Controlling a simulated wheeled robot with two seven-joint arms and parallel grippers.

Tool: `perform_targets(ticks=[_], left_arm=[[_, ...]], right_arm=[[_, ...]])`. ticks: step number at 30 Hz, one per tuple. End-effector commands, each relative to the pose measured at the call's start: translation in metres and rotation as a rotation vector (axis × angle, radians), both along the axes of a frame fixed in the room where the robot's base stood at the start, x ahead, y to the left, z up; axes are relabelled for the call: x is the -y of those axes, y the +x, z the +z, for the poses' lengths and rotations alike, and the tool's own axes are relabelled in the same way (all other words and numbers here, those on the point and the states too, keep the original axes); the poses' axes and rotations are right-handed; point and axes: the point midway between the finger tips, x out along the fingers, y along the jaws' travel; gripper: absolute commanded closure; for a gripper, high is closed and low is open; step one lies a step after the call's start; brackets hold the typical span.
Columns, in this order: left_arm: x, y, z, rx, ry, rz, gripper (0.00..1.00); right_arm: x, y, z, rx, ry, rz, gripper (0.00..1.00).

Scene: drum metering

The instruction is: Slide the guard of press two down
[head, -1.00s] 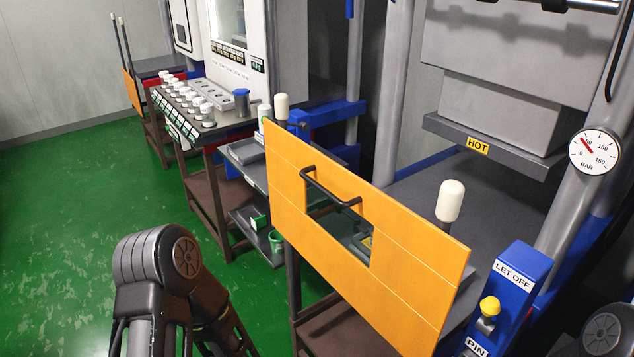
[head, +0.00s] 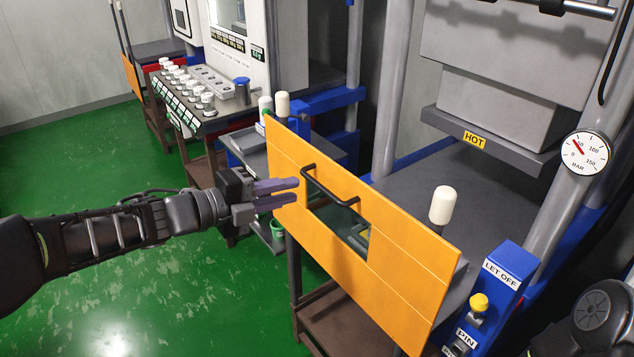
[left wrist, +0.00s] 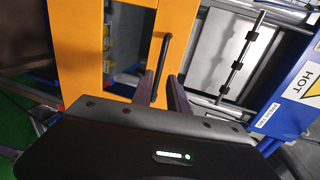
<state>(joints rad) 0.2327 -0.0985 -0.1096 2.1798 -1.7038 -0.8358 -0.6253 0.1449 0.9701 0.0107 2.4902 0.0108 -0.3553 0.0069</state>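The guard of the press is an orange panel (head: 410,270) with a window and a black bar handle (head: 330,190) across the window's top. My left gripper (head: 298,191) is at the panel's left part, its fingers pointing at the handle's left end. The fingers are apart with nothing held between them. In the left wrist view, the handle (left wrist: 162,62) shows ahead, in line with the gap between the fingertips (left wrist: 165,78), and orange guard (left wrist: 180,25) surrounds it. Whether a finger touches the handle cannot be told. My right gripper is out of view.
White-capped posts (head: 443,205) stand behind the guard. A grey block with a HOT label (head: 474,140) hangs above the press bed (head: 430,165). A blue control box (head: 500,285) with a yellow knob stands at right. A bench with several white-capped jars (head: 190,90) stands at back left. Green floor is clear at left.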

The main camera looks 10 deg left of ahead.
Motion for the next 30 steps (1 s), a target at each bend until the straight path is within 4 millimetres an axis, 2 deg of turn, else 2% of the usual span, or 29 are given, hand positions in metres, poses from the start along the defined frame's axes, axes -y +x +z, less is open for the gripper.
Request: perform_targets(ticks=[8, 21, 30], left_arm=[[0.008, 0.009, -0.002, -0.003, -0.003, -0.002, 0.8], [0.046, 0.055, -0.015, -0.005, -0.004, -0.001, 0.8], [0.049, 0.059, -0.016, -0.002, -0.003, 0.001, 0.8]], right_arm=[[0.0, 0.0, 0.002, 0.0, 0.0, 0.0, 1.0], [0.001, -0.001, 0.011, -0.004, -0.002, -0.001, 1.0], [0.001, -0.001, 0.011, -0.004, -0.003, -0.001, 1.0]])
